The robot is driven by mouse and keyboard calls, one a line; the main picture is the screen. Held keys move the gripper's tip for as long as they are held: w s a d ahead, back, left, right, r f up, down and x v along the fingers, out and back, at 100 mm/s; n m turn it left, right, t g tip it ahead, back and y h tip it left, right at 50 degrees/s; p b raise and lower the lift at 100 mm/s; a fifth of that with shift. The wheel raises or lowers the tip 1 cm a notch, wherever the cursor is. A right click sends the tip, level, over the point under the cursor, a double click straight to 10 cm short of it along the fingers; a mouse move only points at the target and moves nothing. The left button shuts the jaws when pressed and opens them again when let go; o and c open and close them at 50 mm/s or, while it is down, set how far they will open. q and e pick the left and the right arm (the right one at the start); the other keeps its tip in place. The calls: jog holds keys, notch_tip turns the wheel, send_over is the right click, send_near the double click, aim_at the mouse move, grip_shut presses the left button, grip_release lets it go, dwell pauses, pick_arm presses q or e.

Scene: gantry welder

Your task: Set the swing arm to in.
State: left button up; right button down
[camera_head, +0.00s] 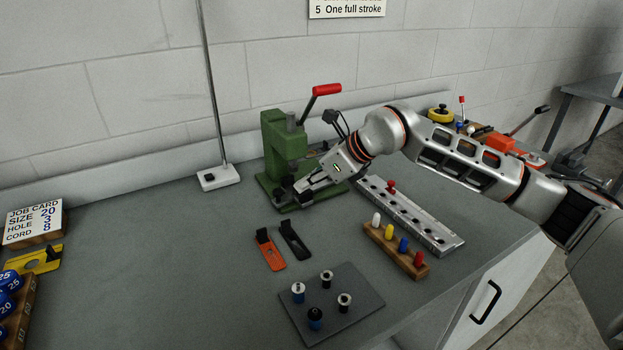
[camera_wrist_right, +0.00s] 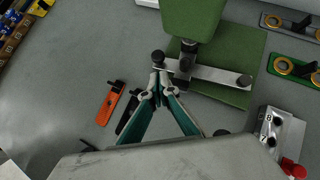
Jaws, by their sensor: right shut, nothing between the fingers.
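A green press (camera_head: 283,150) with a red-handled lever (camera_head: 326,90) stands on the bench; its column (camera_wrist_right: 193,18) and green base (camera_wrist_right: 235,98) show in the wrist view. A pale metal bar (camera_wrist_right: 218,75), which looks like the swing arm, lies across the base, with a black knob (camera_wrist_right: 157,56) at its left end and a dark round piece at its right. My right gripper (camera_head: 299,187) is shut and empty. In the wrist view its tips (camera_wrist_right: 158,74) are just beside the left knob; I cannot tell whether they touch. In the head view my gripper hides much of the bar. My left gripper is out of view.
An orange tool (camera_head: 269,250) and a black tool (camera_head: 294,240) lie in front of the press. A grey plate (camera_head: 332,302) with several pegs, a wooden peg block (camera_head: 396,250) and a metal rail (camera_head: 412,215) are nearby. The bench's left-middle is clear.

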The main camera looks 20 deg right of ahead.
aim_at(280, 199)
jog(key=x, duration=0.4)
jog(key=shift+w+a+f, duration=0.2)
jog(key=shift+w+f, duration=0.05)
jog(key=shift+f, duration=0.1)
